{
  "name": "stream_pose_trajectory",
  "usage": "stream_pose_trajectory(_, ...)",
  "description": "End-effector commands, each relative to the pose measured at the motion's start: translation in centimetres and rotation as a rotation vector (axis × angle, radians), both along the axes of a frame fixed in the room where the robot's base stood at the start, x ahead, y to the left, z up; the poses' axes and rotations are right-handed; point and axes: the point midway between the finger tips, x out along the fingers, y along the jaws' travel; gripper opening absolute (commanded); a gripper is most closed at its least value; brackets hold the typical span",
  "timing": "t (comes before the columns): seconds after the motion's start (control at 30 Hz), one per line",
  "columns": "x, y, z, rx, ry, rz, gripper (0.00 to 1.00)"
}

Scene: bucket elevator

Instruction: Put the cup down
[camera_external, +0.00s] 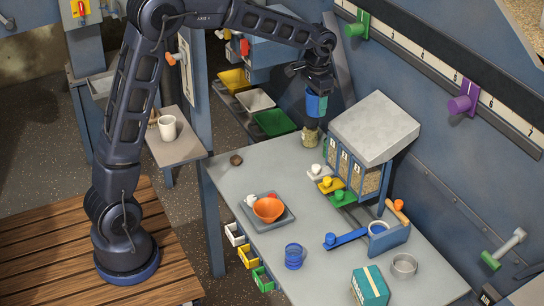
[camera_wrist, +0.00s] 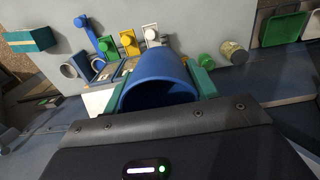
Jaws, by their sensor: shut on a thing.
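A blue cup (camera_external: 316,104) is held in my gripper (camera_external: 317,92), above the far end of the grey table (camera_external: 225,178). In the wrist view the cup (camera_wrist: 158,82) sits between the two green fingers of my gripper (camera_wrist: 160,72), which are shut on its sides. Its open mouth faces the wrist camera, and I cannot see what is inside. In the external view it appears above a small grain-filled jar (camera_external: 310,137); I cannot tell the exact gap.
A grey hopper (camera_external: 375,128) with grain windows and coloured slides stands right of the cup.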

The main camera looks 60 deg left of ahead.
Motion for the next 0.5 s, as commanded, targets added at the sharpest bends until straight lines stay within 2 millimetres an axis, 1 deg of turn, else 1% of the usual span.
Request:
stream_pose_trajectory(0.03, 0.4, -0.9, 0.3, 0.0, -0.001, -0.004, 0.36)
stream_pose_trajectory(0.1, 0.8, -2.1, 0.7, 0.0, -0.001, -0.005, 0.36)
stream_pose_trajectory(0.33, 1.8, -4.9, 1.6, 0.0, 0.0, -0.008, 0.36)
stream_pose_trajectory(0.4, 2.3, -5.5, 1.5, -0.001, 0.0, -0.009, 0.36)
stream_pose_trajectory(0.5, 2.5, -4.2, 0.6, -0.002, 0.002, -0.005, 0.36)
